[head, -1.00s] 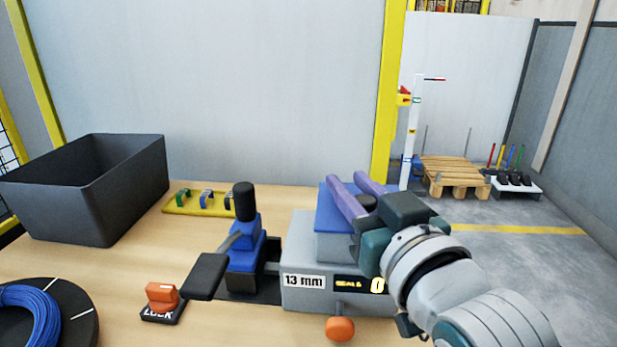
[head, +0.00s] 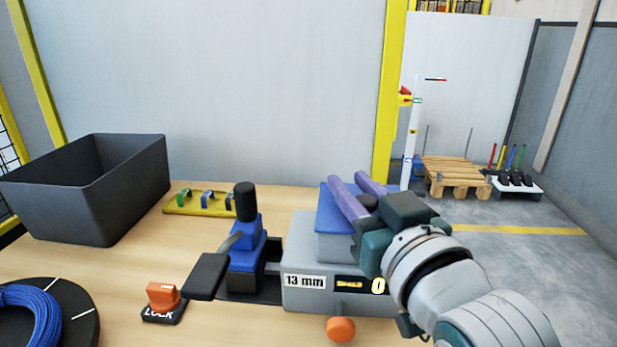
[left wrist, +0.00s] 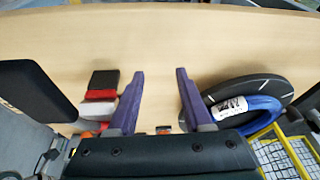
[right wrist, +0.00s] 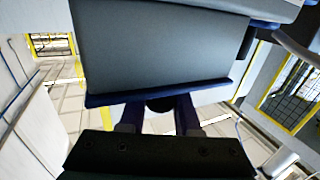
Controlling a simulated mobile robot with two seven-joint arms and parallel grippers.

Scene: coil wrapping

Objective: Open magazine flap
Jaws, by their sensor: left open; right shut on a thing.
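The grey machine (head: 300,297) stands on the table with a "13 mm" label and a counter reading 0. Its magazine on top has a blue flap (head: 335,212), which looks closed and is partly hidden behind my right gripper (head: 356,183). The purple fingers lie across the flap. A dark knob (head: 367,202) shows between them, and also in the right wrist view (right wrist: 160,104), along with the flap's blue edge (right wrist: 160,94). My right gripper is shut on this knob. My left gripper (left wrist: 157,88) is open and empty above the table, seen only in the left wrist view.
A black lever pad (head: 206,276) juts out left of the machine. An orange lock knob (head: 162,296), a blue coil (head: 30,315) and an open dark bin (head: 85,195) are further left. A yellow rack (head: 200,202) stands behind. An orange knob (head: 341,329) sits in front.

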